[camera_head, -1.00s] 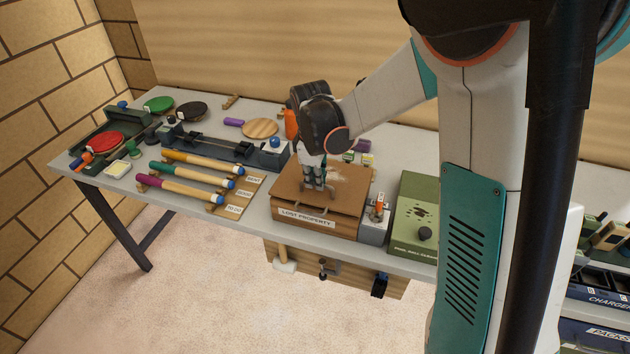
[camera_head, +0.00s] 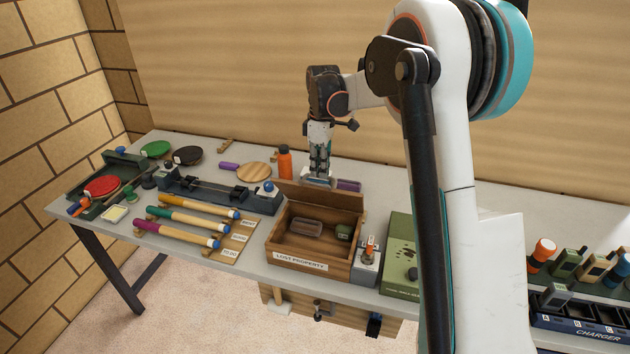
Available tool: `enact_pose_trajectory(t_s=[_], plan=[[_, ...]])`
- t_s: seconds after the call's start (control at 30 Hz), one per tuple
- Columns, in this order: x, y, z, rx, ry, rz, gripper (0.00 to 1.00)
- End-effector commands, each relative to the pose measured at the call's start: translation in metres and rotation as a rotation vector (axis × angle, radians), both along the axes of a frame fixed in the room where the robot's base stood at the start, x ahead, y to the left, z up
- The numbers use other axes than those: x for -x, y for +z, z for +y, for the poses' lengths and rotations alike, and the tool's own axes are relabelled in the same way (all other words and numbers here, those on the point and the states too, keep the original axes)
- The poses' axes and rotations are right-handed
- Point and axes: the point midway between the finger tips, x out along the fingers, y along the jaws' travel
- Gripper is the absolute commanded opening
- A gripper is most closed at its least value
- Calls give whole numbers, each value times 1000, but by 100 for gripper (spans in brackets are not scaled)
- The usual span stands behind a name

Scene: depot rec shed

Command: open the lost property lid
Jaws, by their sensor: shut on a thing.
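The lost property box (camera_head: 299,265) is a brown wooden box with a white label on its front, on the table. Its lid (camera_head: 343,200) stands raised at the back edge, so the box is open. My gripper (camera_head: 318,180) is above and behind the box at the lid's top edge, shut on what looks like the lid's grey handle. The exact grip is small and partly hidden. Inside the box lie a brownish-grey case (camera_head: 306,228) and a small green item (camera_head: 343,232).
An orange bottle (camera_head: 285,162) stands close to the left of my gripper. A purple item (camera_head: 349,185) lies just behind the lid. A grey switch box (camera_head: 367,264) and a green box (camera_head: 399,262) stand to the right. Several bats and handles fill the table's left.

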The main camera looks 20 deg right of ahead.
Motion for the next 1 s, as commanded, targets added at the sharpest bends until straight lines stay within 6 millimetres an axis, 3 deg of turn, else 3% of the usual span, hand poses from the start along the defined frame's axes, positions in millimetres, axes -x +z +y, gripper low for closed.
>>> enact_pose_trajectory(t_s=[0.03, 0.4, 1.0], plan=[[-8, -8, -11, 14, -6, -15, 0], [-34, -7, -31, -30, -7, 47, 0], [-41, -8, -36, -62, -5, 91, 0]])
